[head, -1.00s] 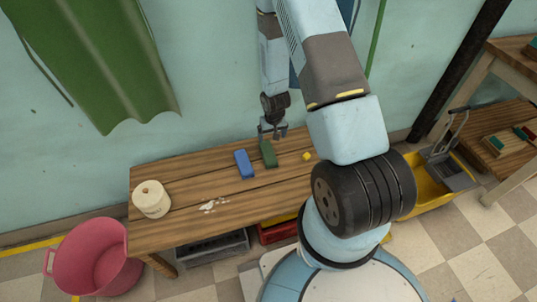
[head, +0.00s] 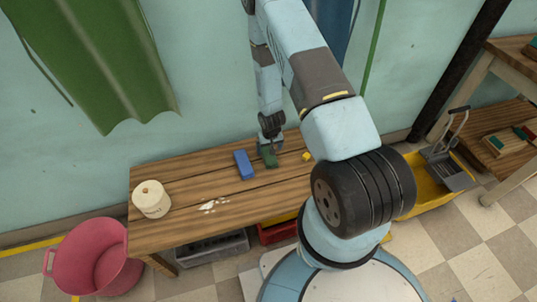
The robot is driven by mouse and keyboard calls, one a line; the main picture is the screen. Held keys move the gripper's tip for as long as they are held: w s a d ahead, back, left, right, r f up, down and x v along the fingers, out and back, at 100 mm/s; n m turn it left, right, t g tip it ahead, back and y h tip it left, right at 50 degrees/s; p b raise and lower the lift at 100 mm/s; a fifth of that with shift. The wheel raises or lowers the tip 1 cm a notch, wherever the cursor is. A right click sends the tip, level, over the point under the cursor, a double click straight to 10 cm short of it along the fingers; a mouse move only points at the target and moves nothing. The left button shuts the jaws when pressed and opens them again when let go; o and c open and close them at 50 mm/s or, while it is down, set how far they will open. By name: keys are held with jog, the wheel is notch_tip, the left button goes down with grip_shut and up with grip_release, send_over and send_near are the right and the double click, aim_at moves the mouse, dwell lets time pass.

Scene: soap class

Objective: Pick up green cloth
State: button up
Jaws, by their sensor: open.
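The green cloth (head: 270,160) is a small dark green block-like piece on the wooden bench, just right of a blue piece (head: 244,164). My gripper (head: 271,149) is directly over the green cloth, pointing down, with its fingers at the cloth's far end and partly covering it. The jaws are open. I cannot tell whether the fingertips touch the cloth.
The wooden bench (head: 240,205) stands against the wall. It also holds a paper roll (head: 151,198), a white spill (head: 213,206) and a small yellow piece (head: 306,156). A pink bucket (head: 95,260) and a yellow mop bucket (head: 425,192) flank it. A green curtain (head: 95,60) hangs at the left.

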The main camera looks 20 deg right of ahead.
aim_at(268, 151)
jog(key=shift+w+a+f, duration=0.1)
jog(key=shift+w+f, duration=0.05)
jog(key=shift+f, duration=0.65)
jog(key=shift+w+f, duration=0.15)
jog(key=shift+f, duration=0.65)
jog(key=c, duration=1.2)
jog(key=shift+r, duration=0.2)
